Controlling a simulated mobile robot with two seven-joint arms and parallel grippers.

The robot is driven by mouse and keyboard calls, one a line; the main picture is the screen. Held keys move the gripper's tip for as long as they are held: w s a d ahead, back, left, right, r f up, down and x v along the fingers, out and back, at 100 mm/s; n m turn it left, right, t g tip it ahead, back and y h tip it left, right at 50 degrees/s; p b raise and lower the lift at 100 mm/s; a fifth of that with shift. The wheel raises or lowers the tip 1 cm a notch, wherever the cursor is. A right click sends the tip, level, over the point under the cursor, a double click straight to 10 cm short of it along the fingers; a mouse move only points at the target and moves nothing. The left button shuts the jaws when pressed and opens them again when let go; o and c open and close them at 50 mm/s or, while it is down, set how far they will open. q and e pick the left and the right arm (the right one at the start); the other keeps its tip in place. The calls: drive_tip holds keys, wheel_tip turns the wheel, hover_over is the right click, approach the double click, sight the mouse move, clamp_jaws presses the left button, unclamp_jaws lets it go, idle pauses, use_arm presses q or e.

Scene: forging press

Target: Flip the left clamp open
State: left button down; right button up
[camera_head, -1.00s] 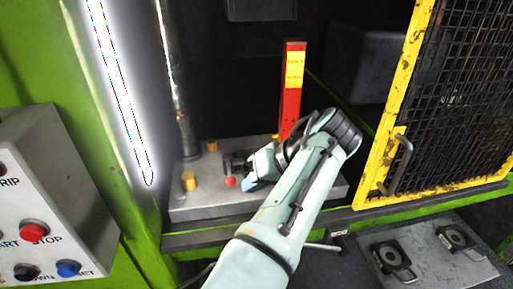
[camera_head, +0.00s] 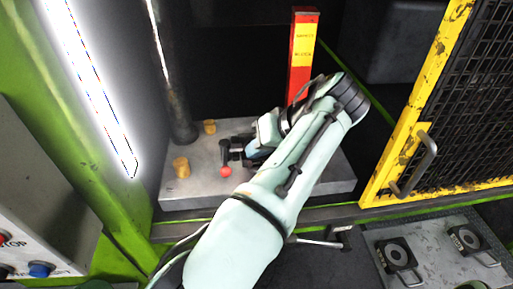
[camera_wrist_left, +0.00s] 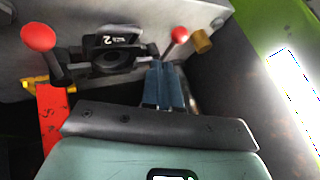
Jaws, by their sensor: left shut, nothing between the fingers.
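The left clamp (camera_head: 230,148) is a dark toggle clamp with a red ball knob (camera_head: 226,171) on the metal bed plate. In the left wrist view its red knob (camera_wrist_left: 180,34) is right of centre, by a yellow peg. My left gripper (camera_head: 254,147) is close on the clamp's right side in the head view. In the left wrist view its blue fingers (camera_wrist_left: 163,66) are shut and empty, with tips near the clamp's lever; contact cannot be told. Another red knob (camera_wrist_left: 38,37) is at left there, with a black die marked 2 (camera_wrist_left: 115,45) between the knobs. My right gripper is not in view.
Yellow pegs (camera_head: 181,168) stand on the bed plate (camera_head: 190,200). A red post (camera_head: 302,50) rises behind my arm. A yellow mesh guard (camera_head: 445,100) is at right, a green frame (camera_head: 60,130) at left. Two dies (camera_head: 396,255) lie on a lower right plate.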

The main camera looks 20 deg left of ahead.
use_arm(q)
drive_tip(key=x, duration=0.6)
drive_tip(key=shift+s+f, duration=0.1)
drive_tip(key=shift+s, duration=0.05)
drive_tip(key=shift+a+f+b, duration=0.3)
drive_tip(key=shift+a+f, duration=0.15)
drive_tip(key=shift+a, duration=0.05)
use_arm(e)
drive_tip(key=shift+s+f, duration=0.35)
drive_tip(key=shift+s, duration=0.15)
